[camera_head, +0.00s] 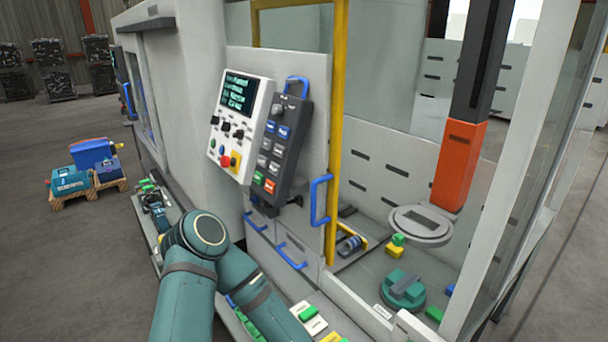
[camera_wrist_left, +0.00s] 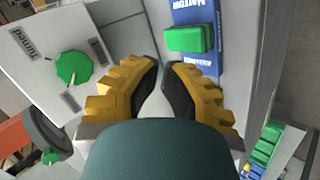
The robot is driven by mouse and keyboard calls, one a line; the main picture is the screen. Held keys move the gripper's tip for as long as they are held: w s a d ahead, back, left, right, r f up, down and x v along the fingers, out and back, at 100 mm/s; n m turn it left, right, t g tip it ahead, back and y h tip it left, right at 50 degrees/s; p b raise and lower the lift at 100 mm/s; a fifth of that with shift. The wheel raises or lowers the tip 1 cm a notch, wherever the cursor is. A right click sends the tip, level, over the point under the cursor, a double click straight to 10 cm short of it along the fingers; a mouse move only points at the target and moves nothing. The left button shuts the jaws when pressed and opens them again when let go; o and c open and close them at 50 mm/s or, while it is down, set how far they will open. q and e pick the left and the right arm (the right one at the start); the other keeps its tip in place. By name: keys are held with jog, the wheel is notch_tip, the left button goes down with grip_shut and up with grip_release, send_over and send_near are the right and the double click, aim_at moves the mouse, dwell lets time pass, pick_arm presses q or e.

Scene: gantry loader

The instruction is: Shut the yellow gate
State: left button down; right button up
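The yellow gate (camera_head: 337,130) is a tall yellow frame at the machine's front, in the middle of the head view. A blue handle (camera_head: 320,200) stands close to its post. To the right of the post, the machine's front is open to the inside. My left arm comes in at the bottom of the head view, and its gripper is not visible there. In the left wrist view my left gripper (camera_wrist_left: 162,68) shows two yellow fingers with dark pads. A narrow empty gap is between them. The gate is not recognisable in that view. My right gripper is not in view.
A control panel (camera_head: 238,125) and a dark pendant (camera_head: 282,150) hang left of the gate. An orange-ended gantry column (camera_head: 460,165) hangs inside. The wrist view shows a green knob (camera_wrist_left: 73,68) and a green block (camera_wrist_left: 186,39) on a blue label. Pallets with boxes (camera_head: 88,165) stand left.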

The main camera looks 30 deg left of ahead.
pick_arm(q)
jog(key=w+a+r+n+t+y, duration=0.35)
jog(key=w+a+r, duration=0.2)
jog(key=r, duration=0.35)
jog(key=w+a+r+n+t+y, duration=0.2)
jog(key=w+a+r+n+t, duration=0.25)
jog(key=w+r, duration=0.35)
jog(key=s+a+r+n+y, duration=0.2)
jog(key=a+r+n+y, duration=0.6)
jog(key=a+r, duration=0.7)
jog(key=p+x, duration=0.1)
jog(key=x, duration=0.8)
jog(key=shift+w+a+f, duration=0.15)
jog(key=shift+w+a, duration=0.05)
jog(key=shift+w, duration=0.15)
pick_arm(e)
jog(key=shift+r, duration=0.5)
